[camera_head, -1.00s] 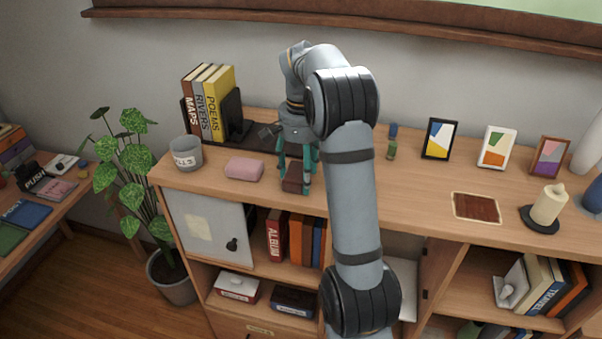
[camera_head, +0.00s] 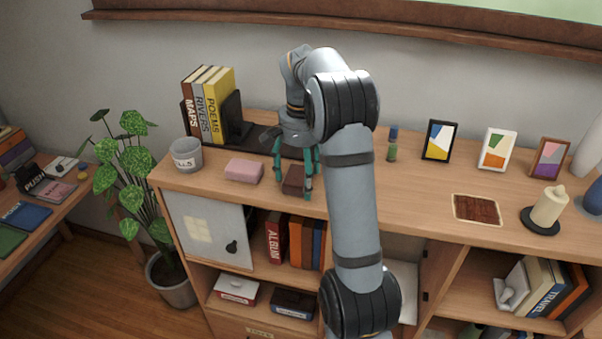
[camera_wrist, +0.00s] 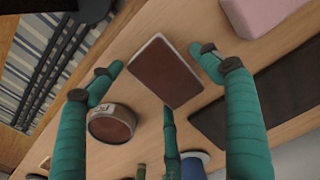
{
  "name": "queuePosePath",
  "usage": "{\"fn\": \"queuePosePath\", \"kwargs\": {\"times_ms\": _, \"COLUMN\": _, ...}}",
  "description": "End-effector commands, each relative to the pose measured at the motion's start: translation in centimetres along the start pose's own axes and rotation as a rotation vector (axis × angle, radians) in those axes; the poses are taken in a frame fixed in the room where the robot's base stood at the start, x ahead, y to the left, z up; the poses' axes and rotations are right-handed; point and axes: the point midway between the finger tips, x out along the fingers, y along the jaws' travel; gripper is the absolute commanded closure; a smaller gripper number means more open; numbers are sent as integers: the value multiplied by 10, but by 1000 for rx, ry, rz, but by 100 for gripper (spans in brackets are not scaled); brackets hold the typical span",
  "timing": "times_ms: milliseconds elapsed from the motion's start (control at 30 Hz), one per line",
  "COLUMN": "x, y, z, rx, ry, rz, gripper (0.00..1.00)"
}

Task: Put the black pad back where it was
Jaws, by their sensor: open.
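A flat, dark red-brown block with a pale edge (camera_head: 293,180) lies on the shelf top, right of the pink block. In the wrist view the dark block (camera_wrist: 165,72) lies flat between my spread fingers, with a gap around it. My gripper (camera_head: 293,174) is open above it, fingers pointing down. A long flat black pad (camera_wrist: 290,86) lies on the wood behind the block; in the head view the black pad (camera_head: 262,138) runs from the books to behind my gripper, which partly hides it. I cannot tell which of the two the task calls the black pad.
The pink block (camera_head: 243,170) and a grey cup (camera_head: 186,154) stand to the left. Books (camera_head: 208,105) stand behind. A round tin (camera_wrist: 112,124) is near in the wrist view. Small green and blue items (camera_head: 392,150) stand right of my arm. The front shelf edge is close.

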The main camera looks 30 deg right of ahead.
Motion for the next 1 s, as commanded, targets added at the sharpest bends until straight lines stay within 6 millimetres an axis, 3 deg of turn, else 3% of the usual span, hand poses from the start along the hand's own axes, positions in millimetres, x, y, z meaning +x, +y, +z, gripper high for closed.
{"fn": "queuePosePath", "kwargs": {"times_ms": 167, "x": -15, "y": 0, "z": -1, "rx": 1, "ry": 4, "rz": -1, "gripper": 22}}
{"fn": "queuePosePath", "kwargs": {"times_ms": 600, "x": -106, "y": 0, "z": -1, "rx": 1, "ry": 3, "rz": -1, "gripper": 22}}
{"fn": "queuePosePath", "kwargs": {"times_ms": 800, "x": -122, "y": 0, "z": 0, "rx": 0, "ry": 1, "rz": -1, "gripper": 22}}
{"fn": "queuePosePath", "kwargs": {"times_ms": 1000, "x": -124, "y": 0, "z": 0, "rx": 0, "ry": -1, "rz": 0, "gripper": 22}}
